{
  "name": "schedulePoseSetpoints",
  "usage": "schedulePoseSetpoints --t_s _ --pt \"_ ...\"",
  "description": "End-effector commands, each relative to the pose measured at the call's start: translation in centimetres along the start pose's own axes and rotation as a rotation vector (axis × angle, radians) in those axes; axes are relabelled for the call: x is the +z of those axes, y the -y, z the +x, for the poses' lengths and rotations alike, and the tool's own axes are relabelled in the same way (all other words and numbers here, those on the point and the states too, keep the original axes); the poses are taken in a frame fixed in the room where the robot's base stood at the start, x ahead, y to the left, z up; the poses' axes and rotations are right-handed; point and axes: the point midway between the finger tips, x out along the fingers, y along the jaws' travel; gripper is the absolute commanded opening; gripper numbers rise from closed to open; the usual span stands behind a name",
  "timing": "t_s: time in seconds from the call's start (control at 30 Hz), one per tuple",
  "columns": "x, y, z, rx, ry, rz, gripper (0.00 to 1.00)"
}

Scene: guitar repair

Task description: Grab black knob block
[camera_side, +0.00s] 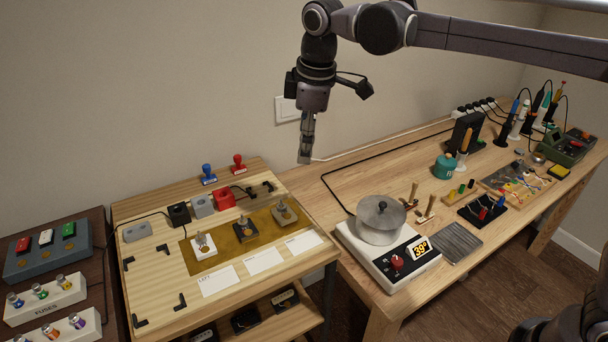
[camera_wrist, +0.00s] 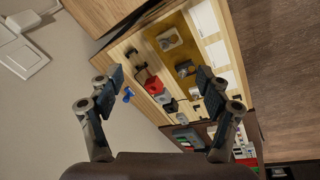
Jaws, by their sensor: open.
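The black knob block (camera_side: 244,236) stands in the middle of a gold-brown mat (camera_side: 222,250) on the wooden workbench. A white knob block (camera_side: 200,249) is to its left and a grey knob block (camera_side: 284,213) to its right. In the wrist view the black knob block (camera_wrist: 186,70) lies beyond and between the fingertips, small and partly shaded. My gripper (camera_side: 305,160) hangs above and behind the right back part of the bench, well apart from the block. In the wrist view my gripper (camera_wrist: 161,78) is open, with nothing between its fingers.
A black block (camera_side: 179,214), a grey block (camera_side: 202,207) and a red block (camera_side: 222,199) stand behind the mat. Blue (camera_side: 208,174) and red (camera_side: 238,164) stamp-like items stand at the back edge. White cards lie in front. A scale with a metal pot (camera_side: 380,222) is on the right table.

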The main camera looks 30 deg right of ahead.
Motion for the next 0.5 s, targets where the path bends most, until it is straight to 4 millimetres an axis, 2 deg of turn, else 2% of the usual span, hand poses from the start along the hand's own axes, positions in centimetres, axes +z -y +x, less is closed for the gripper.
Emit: schedulePoseSetpoints --t_s 0.03,0.2,0.4,0.5 --pt "-1.7 0.1 0.6 -0.013 0.015 -0.051 0.77" --pt "-6.2 1.2 2.9 -0.057 0.069 -0.225 0.77" --pt "-10.5 3.4 6.0 -0.11 0.131 -0.421 0.77" --pt "-11.9 4.5 7.5 -0.132 0.154 -0.498 0.77"
